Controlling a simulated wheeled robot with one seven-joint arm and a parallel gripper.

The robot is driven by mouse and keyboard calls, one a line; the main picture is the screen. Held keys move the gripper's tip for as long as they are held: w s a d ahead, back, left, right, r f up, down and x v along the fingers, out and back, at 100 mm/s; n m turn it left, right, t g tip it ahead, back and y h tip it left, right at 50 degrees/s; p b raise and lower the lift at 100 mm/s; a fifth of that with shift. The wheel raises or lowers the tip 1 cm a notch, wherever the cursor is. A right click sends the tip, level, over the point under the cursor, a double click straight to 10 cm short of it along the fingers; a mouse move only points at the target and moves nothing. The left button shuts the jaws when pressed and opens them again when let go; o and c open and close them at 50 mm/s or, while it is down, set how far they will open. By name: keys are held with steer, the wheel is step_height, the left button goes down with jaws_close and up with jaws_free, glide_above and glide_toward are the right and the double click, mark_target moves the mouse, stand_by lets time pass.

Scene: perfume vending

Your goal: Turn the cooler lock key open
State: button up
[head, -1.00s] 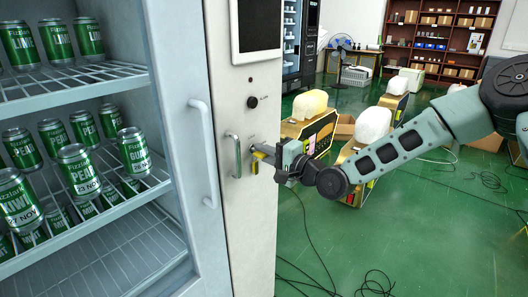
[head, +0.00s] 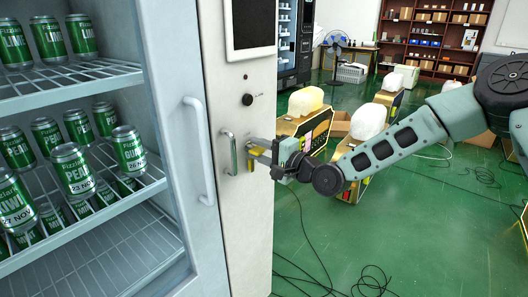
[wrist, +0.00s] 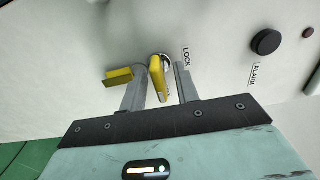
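The yellow lock key (wrist: 157,80) sits in a round lock (wrist: 166,58) beside the printed word LOCK. A yellow tag (wrist: 118,77) shows left of it, partly behind the left finger. In the head view, yellow pieces at the key (head: 252,165) show on the pale cabinet front, right of a small metal handle (head: 229,152). My gripper (wrist: 160,75) is open, with one finger on each side of the key. A gap shows between the key and the right finger; contact on the left side is unclear. In the head view my gripper (head: 255,150) reaches in from the right.
A dark knob marked ALARM (wrist: 266,42) is on the same panel. A screen (head: 249,22) is above. The glass cooler door has a long handle (head: 200,150), with green cans (head: 72,168) behind it. Cables (head: 310,235) lie on the green floor.

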steer(key=b+v, duration=0.1)
steer(key=v, duration=1.6)
steer(key=shift+s+b, duration=0.2)
steer(key=shift+b, duration=0.1)
steer(key=shift+d, duration=0.15)
steer(key=s+a+f+n+g+h+p, duration=0.1)
steer(key=s+f+n+g+h, duration=0.25)
steer(key=s+n, duration=0.2)
steer(key=s+a+f+n+g+h+p, duration=0.1)
steer(key=s+a+f+n+g+h, duration=0.1)
steer(key=s+f+n+g+h, duration=0.25)
steer(key=s+d+r+n+g+h, duration=0.1)
steer(key=s+r+h, duration=0.1)
steer(key=s, duration=0.4)
steer(key=s+d+r+n+g+h+p, duration=0.1)
steer(key=s+d+r+n, duration=0.1)
steer(key=s+r, duration=0.2)
steer(key=s+d+r+n+g+h, duration=0.1)
steer(key=s+r, duration=0.3)
steer(key=s, duration=0.5)
steer(key=shift+d+n+h+p, duration=0.4)
steer(key=shift+d+n+h, duration=0.3)
steer(key=shift+d+h, duration=0.1)
steer(key=shift+o, duration=0.3)
steer(key=shift+a, duration=0.1)
